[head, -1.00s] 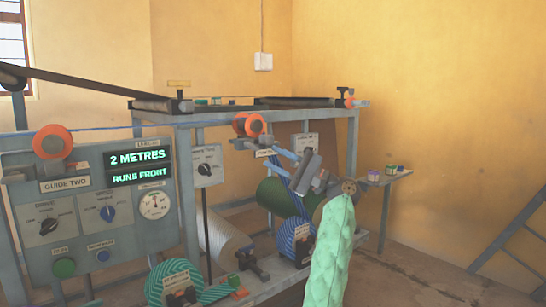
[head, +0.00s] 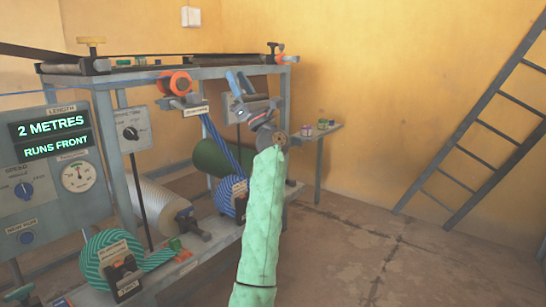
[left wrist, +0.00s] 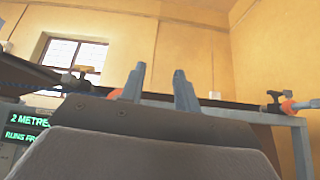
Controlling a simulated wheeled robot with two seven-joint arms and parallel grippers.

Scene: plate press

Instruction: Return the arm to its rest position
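My left arm (head: 263,215), in a pale green quilted sleeve, rises from the bottom of the head view. My left gripper (head: 238,82) is at its end, in front of the machine frame, with its blue fingers pointing up. In the left wrist view the two fingers (left wrist: 159,72) stand apart with nothing between them. The gripper is open and empty. My right gripper is in neither view.
The press machine's frame (head: 215,73) stands close behind the gripper. Its control panel (head: 50,175), a striped green roll (head: 100,255) and a striped blue roll (head: 228,197) are left. A small shelf (head: 315,134) and ladder (head: 475,145) stand right. Floor at right is clear.

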